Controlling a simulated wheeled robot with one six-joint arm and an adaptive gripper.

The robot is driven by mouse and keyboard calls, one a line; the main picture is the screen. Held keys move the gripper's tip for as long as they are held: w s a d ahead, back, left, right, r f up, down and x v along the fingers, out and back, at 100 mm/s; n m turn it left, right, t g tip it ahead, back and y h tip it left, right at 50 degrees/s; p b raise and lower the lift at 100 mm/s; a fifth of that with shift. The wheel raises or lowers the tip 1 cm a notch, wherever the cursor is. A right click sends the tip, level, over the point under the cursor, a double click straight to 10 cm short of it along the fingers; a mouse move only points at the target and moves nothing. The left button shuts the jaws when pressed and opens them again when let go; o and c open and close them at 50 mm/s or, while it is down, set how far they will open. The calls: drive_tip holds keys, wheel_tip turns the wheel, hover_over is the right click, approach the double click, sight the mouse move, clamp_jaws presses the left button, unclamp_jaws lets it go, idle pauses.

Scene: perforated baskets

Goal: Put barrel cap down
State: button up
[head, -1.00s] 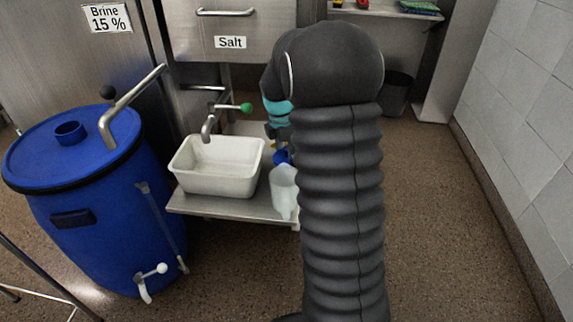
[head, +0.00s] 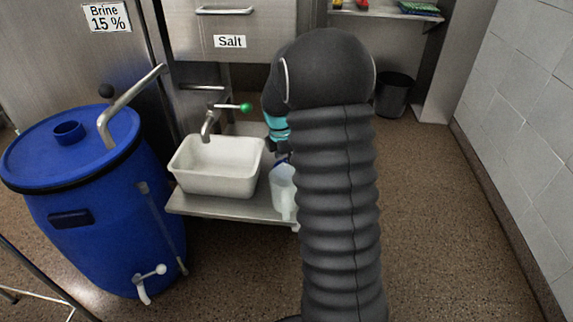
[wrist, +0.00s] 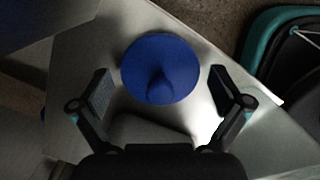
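The barrel cap (wrist: 160,62) is a round blue disc with a knob, in the wrist view. It appears to lie on the bare metal shelf (wrist: 90,40). My gripper (wrist: 160,88) is open, with one finger on each side of the cap and a visible gap to it on both sides. In the head view my gripper is mostly hidden behind my arm, above the right end of the metal shelf (head: 225,207). The blue barrel (head: 100,215) stands at the left, with a blue opening (head: 68,131) on its lid.
A white tub (head: 215,180) stands on the shelf under a tap (head: 209,125) with a green knob. A translucent jug (head: 283,190) stands at the shelf's right end, close to my arm. A dark bin (head: 393,95) stands farther back. The floor at the right is clear.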

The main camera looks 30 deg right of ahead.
drive_tip(key=shift+r, duration=0.15)
drive_tip(key=s+a+r+m+t+p, duration=0.1)
drive_tip(key=s+a+r+m, duration=0.15)
drive_tip(key=r, duration=0.55)
drive_tip(key=s+a+r+m+p, duration=0.1)
drive_tip(key=s+a+r, duration=0.2)
drive_tip(key=r, duration=0.6)
drive_tip(key=s+a+m+t, duration=0.1)
drive_tip(key=s+a+m, duration=0.2)
drive_tip(key=s, duration=0.4)
drive_tip(key=s+a+r+m+t+y, duration=0.1)
drive_tip(key=s+a+m+t, duration=0.1)
drive_tip(key=s+a+m, duration=0.2)
drive_tip(key=s+a+m+t, duration=0.1)
drive_tip(key=s+a+m, duration=0.3)
drive_tip(key=s+m, duration=0.3)
drive_tip(key=s, duration=0.4)
drive_tip(key=shift+s+r+t, duration=0.2)
drive_tip(key=shift+s+t, duration=0.1)
drive_tip(key=shift+s, duration=0.05)
drive_tip(key=shift+a+m, duration=0.1)
drive_tip(key=shift+m, duration=0.15)
